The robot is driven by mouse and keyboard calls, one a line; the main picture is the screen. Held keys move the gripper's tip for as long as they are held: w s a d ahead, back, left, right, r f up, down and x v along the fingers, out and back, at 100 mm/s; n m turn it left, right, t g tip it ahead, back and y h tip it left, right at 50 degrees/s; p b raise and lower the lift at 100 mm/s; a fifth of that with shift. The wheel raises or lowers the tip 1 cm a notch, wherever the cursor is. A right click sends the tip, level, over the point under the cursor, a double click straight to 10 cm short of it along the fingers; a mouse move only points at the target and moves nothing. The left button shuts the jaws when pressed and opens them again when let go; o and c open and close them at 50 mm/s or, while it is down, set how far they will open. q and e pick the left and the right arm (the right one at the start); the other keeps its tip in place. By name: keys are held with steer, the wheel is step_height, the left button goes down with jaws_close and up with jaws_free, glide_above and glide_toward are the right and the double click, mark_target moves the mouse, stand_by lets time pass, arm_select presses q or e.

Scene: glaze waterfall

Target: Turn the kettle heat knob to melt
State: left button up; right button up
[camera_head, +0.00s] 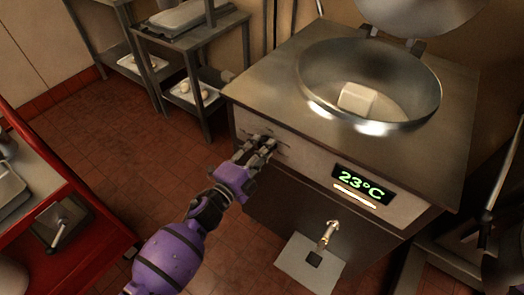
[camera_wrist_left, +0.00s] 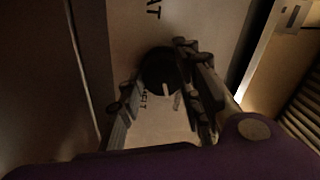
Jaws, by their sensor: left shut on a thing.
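The kettle (camera_head: 310,118) is a steel cabinet with a round open bowl holding a pale block (camera_head: 357,98). Its front display (camera_head: 362,184) reads 23°C in green. My left gripper (camera_head: 264,143) is at the left part of the front panel and hides the knob in the head view. In the left wrist view, the black round heat knob (camera_wrist_left: 160,70) lies between the fingers of my left gripper (camera_wrist_left: 160,98), which is shut on it. A light pointer mark shows on the knob, near partly hidden lettering that looks like MELT. Lettering ending in AT shows above. My right gripper is not in view.
A tap (camera_head: 330,232) sticks out low on the kettle front. The lid (camera_head: 420,12) stands raised behind the bowl. A metal shelf rack (camera_head: 200,38) stands at the back left, and a red-edged counter (camera_head: 85,240) is at the left. Tiled floor lies between.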

arm_select(q)
steer(key=shift+s+a+f+m+b, duration=0.1)
steer(key=shift+f+m+b, duration=0.2)
steer(key=shift+m, duration=1.25)
steer(key=shift+w+a+f+m+b, duration=0.1)
steer(key=shift+m+b, duration=0.25)
steer(key=shift+m, duration=1.15)
steer(key=shift+s+f+m+b, duration=0.15)
steer(key=shift+m+b, duration=0.2)
steer(key=shift+m, duration=1.2)
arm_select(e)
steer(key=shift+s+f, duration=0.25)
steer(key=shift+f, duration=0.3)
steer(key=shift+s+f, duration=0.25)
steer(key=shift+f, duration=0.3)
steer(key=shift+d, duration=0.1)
arm_select(q)
steer(key=o, duration=0.9)
steer(key=shift+o, duration=0.6)
steer(key=shift+w+r, duration=0.1)
steer(key=shift+w, duration=0.1)
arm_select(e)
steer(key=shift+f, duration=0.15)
arm_select(q)
steer(key=shift+r, duration=0.2)
steer(key=v, duration=1.2)
